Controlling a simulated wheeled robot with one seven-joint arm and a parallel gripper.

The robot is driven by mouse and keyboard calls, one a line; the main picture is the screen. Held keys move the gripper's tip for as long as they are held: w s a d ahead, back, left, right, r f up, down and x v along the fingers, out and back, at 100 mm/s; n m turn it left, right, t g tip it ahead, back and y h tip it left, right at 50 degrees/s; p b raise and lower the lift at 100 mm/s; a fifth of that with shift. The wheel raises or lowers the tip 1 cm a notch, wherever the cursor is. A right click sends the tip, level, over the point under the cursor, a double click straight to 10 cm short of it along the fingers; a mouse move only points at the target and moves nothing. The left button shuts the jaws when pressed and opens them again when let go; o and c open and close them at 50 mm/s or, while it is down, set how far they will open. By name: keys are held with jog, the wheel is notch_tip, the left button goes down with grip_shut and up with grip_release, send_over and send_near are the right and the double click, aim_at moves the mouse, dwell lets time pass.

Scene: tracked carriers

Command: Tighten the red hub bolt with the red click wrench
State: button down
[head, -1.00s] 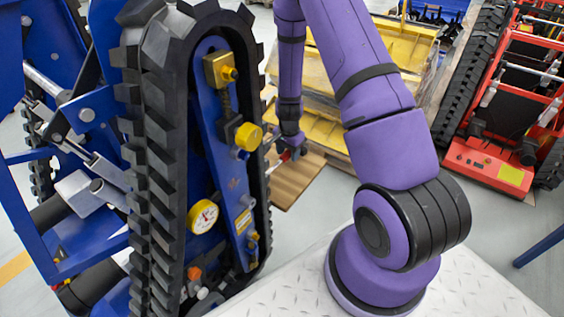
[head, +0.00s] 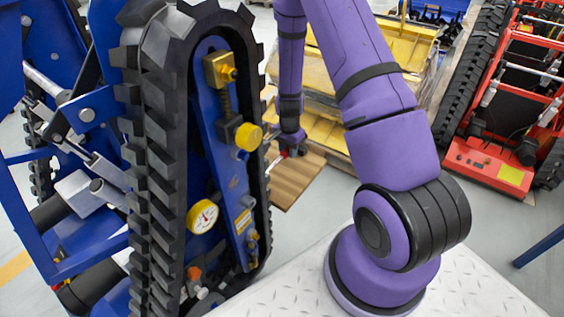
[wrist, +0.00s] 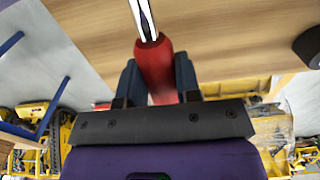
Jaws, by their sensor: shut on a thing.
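My gripper (wrist: 158,85) is shut on the red handle of the click wrench (wrist: 155,62) in the wrist view. The wrench's silver shaft points away from the gripper, to the top edge of that view, where its end is cut off. In the head view my gripper (head: 290,150) is small and far down the arm, just right of the tracked carrier's black track (head: 150,170). A small orange-red fitting (head: 194,273) sits low on the blue track frame; I cannot tell whether it is the red hub bolt. No other bolt reads clearly as red.
A brown wooden board (head: 295,182) lies below my gripper. The blue frame carries a yellow cap (head: 248,137) and a dial gauge (head: 202,216). Yellow racks (head: 325,125) stand behind, and a red carrier (head: 500,150) stands at right. Grey floor is clear between.

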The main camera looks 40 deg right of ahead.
jog(key=shift+r, duration=2.75)
